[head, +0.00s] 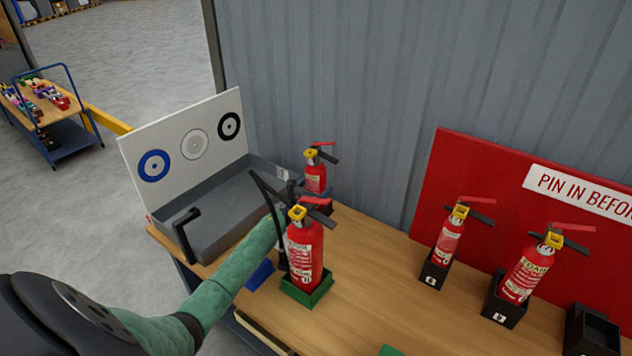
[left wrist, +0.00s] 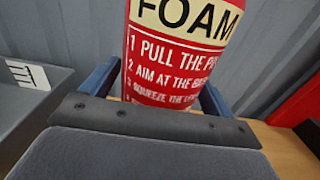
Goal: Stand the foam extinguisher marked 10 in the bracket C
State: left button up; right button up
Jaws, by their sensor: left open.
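A red extinguisher marked FOAM on a cream band fills the middle of the left wrist view (left wrist: 180,60). It appears to be the rear extinguisher (head: 316,178) by the grey tray in the head view. My left gripper (head: 302,192) is open, its fingers on either side of the body. The front extinguisher (head: 305,255) partly hides the gripper in the head view. That one stands upright in a green holder (head: 308,295). No number 10 is readable. Black brackets stand at right: two hold extinguishers, and one bracket (head: 594,330) looks empty. Their letters are too small to read surely.
A grey tray (head: 215,222) with a target board (head: 190,145) sits at the bench's left end. Extinguishers (head: 447,242) and (head: 525,275) stand before a red sign board (head: 480,165). Bare wood (head: 375,275) lies between the green holder and the brackets.

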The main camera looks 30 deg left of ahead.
aim_at(316, 171)
pick_arm(q)
jog(key=shift+c, duration=0.2)
jog(key=c, duration=1.1)
jog(key=shift+r, duration=0.3)
jog(key=shift+c, duration=0.9)
jog(key=shift+w, duration=0.1)
jog(key=shift+r+p, duration=0.55)
jog(key=shift+r, duration=0.15)
jog(key=shift+r+p, duration=1.6)
jog(key=shift+r, duration=0.9)
